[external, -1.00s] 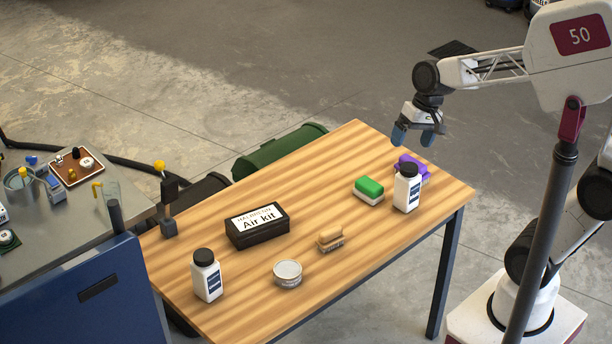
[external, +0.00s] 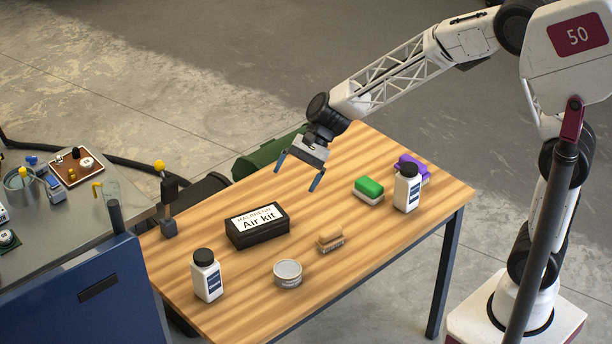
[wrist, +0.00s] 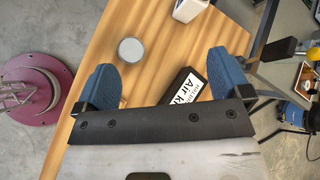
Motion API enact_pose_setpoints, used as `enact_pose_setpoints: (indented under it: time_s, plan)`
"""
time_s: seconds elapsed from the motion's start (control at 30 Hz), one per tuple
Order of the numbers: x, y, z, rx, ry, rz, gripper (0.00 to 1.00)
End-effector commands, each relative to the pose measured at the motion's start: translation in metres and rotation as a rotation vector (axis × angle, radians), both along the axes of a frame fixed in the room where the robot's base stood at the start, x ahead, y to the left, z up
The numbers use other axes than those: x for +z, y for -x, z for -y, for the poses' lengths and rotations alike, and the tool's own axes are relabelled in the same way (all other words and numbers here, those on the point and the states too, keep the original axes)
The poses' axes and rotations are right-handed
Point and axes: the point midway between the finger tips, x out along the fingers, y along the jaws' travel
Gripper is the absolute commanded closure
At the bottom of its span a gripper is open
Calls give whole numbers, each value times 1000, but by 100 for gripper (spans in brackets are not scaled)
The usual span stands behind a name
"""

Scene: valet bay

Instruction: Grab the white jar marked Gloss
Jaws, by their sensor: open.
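A low round white jar with a grey lid (external: 288,274) stands on the wooden table near its front edge; its label is too small to read. The jar also shows in the wrist view (wrist: 131,50), ahead of the fingers and left of the middle between them. My gripper (external: 298,175) is open and empty, in the air above the table, behind and well above the jar. Its blue fingers also show spread in the wrist view (wrist: 160,65). Nothing hides the jar.
A black Air kit box (external: 257,226), a wooden brush (external: 330,240) and a white bottle (external: 207,278) stand around the jar. A second white bottle (external: 407,190), a green sponge (external: 369,190) and a purple item (external: 412,166) are at the right end.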

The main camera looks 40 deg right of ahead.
Motion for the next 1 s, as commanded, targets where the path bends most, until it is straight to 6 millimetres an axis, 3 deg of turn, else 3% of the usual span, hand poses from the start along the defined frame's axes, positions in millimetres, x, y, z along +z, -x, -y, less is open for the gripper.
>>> enact_pose_setpoints:
  time_s: [0.3, 0.6, 0.8, 1.0]
  plan:
    - [-55, -37, -85, -139, -108, -210, 4]
    - [-113, -62, -159, -274, -192, -404, 4]
    - [-140, -70, -189, -333, -223, -485, 4]
    - [-148, -72, -197, -353, -233, -511, 4]
